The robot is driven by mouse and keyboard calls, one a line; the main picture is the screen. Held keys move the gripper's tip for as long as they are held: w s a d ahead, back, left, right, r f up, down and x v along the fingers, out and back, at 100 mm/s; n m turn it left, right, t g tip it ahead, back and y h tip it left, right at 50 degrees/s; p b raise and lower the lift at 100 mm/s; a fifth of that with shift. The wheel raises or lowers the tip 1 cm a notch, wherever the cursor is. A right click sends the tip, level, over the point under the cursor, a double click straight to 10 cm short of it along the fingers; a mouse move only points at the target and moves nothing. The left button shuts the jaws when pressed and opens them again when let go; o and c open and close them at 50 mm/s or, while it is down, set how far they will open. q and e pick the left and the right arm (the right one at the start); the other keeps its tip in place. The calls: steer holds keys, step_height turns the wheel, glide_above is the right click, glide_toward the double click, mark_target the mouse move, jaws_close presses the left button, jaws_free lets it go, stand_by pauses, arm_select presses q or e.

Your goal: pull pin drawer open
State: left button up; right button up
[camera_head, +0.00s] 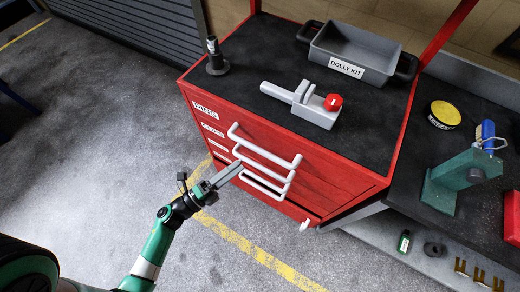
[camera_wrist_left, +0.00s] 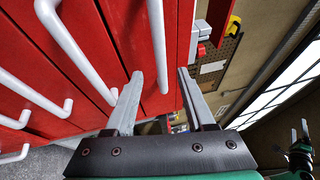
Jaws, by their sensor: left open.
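The red cabinet has several drawers with white bar handles, and the top drawer (camera_head: 218,121) carries the label PINS. All drawers look shut in the head view. The top drawer's handle (camera_head: 265,149) is a long white bar, and it also seems to be the bar (camera_wrist_left: 157,40) in the left wrist view. My left gripper (camera_head: 240,168) is in front of the drawer handles, fingers pointing at the cabinet. In the wrist view its open fingers (camera_wrist_left: 160,75) stand on either side of that bar in the picture. Contact cannot be told.
On the cabinet top are a grey DOLLY KIT tray (camera_head: 346,66), a grey block with a red knob (camera_head: 333,102) and a dark post (camera_head: 215,62). A bench with a green tool (camera_head: 455,180) stands at right. A green and black shape (camera_wrist_left: 301,148) may be my right gripper.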

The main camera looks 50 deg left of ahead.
mark_target(260, 149)
arm_select(q)
steer(key=w, duration=0.3)
steer(key=w+r, duration=0.1)
steer(key=w, duration=0.2)
steer(key=w+r+b, duration=0.1)
steer(key=w, duration=0.2)
steer(key=shift+w+d, duration=0.3)
steer(key=shift+d, duration=0.1)
steer(key=shift+f, duration=0.1)
jaws_close()
stand_by(0.6)
